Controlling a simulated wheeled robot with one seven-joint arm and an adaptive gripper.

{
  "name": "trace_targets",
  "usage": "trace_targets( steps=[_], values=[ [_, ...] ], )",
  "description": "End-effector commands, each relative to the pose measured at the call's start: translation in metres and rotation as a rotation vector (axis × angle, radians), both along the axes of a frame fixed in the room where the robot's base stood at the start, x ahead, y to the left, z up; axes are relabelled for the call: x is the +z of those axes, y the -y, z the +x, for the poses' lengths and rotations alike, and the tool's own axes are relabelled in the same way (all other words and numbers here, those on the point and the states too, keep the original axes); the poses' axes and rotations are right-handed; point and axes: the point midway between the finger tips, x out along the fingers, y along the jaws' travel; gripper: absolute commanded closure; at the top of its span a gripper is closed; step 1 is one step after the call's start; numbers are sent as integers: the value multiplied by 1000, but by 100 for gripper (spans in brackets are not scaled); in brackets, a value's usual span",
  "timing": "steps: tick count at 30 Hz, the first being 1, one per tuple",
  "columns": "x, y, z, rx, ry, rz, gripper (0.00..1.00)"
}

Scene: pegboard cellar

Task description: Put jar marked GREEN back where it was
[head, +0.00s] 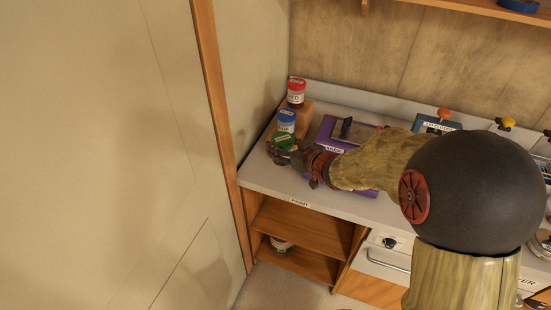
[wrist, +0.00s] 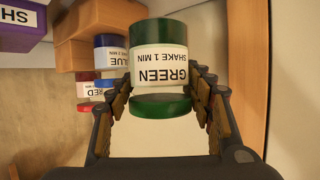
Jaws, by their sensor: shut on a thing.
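The jar marked GREEN (wrist: 160,65) has a green lid, a white label reading "SHAKE 1 MIN" and a green base. It appears upside down in the wrist view. My gripper (wrist: 165,100) is shut on it, with one finger on each side. In the head view the green jar (head: 285,140) shows at the left end of the counter, just in front of the blue jar, partly hidden by my gripper (head: 283,153). I cannot tell whether its base touches the counter.
A blue jar (head: 287,121) and a red jar (head: 296,91) stand behind, by a wooden block (wrist: 95,20). A purple object (head: 325,129) with a dark tool lies right. The side wall is close on the left. Open shelves (head: 298,225) below hold another jar (head: 281,244).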

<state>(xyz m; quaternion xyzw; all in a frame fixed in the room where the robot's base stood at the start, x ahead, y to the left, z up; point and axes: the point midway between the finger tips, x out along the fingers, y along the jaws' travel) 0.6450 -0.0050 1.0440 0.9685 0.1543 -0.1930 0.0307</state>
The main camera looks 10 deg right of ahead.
Motion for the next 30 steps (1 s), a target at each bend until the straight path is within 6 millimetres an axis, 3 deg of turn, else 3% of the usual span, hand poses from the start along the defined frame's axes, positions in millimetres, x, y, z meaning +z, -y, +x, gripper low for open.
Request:
trace_targets(
  steps=[3,10,17,24,30],
  values=[
    [-22,-3,22,1,-1,0,91],
    [-50,-5,47,2,2,-1,91],
    [-59,-6,57,0,2,0,91],
    [-92,-6,60,0,2,1,91],
    [-93,-6,60,-1,3,0,91]
  ],
)
